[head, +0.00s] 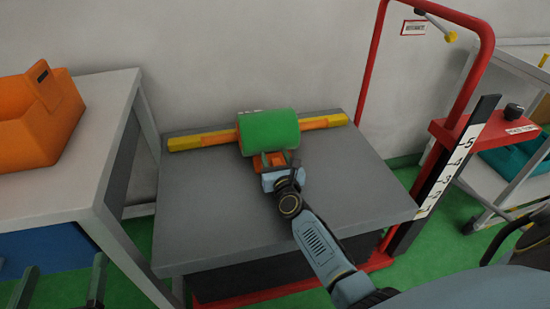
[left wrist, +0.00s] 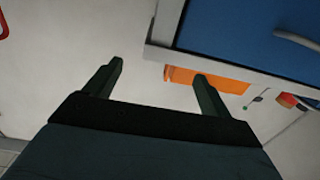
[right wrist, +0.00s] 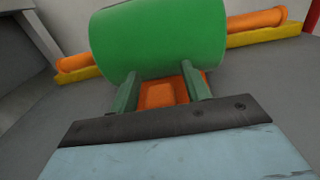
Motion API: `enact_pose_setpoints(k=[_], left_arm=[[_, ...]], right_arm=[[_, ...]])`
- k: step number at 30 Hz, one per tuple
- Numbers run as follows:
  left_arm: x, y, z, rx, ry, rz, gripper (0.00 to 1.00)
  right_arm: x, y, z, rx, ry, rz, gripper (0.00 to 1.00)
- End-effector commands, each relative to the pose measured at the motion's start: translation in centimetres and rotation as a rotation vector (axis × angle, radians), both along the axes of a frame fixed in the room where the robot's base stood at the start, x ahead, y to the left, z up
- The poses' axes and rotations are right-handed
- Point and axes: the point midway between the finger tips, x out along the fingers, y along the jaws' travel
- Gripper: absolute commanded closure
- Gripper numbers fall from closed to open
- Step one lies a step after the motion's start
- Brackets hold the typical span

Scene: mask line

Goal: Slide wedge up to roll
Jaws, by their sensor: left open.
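The green roll (head: 268,131) lies across the far part of the grey lift table (head: 345,195), with an orange core (head: 313,123) sticking out at both ends. In the right wrist view the roll (right wrist: 158,40) fills the top middle. My right gripper (head: 275,160) is low over the table in front of the roll. Its fingers are on both sides of an orange wedge (right wrist: 160,94) and appear closed on it. The wedge is close to the roll's near side; whether they touch is hidden. My left gripper (head: 65,262) is open and empty at the lower left, off the table.
A yellow bar (head: 187,143) runs along the roll's line. An orange bin (head: 28,130) stands on the grey bench (head: 60,195) at left. A red frame (head: 490,40) and a numbered post (head: 455,165) stand at right. The near tabletop left of my right arm is clear.

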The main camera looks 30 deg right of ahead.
Motion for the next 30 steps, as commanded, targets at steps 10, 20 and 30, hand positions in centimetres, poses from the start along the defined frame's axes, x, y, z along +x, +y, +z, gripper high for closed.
enact_pose_setpoints(k=[10,20,30], left_arm=[[-0.1,0.2,-0.7,0.014,0.05,0.003,0.17],[-1.8,1.8,-5.8,0.105,0.369,0.029,0.17],[-4.2,3.1,-9.2,0.165,0.6,0.047,0.17]], right_arm=[[-0.8,0.3,0.1,0.0,0.0,0.001,0.53],[-6.3,1.9,0.1,0.0,0.003,0.002,0.53],[-12.0,3.5,0.0,-0.002,0.001,0.0,0.53]])
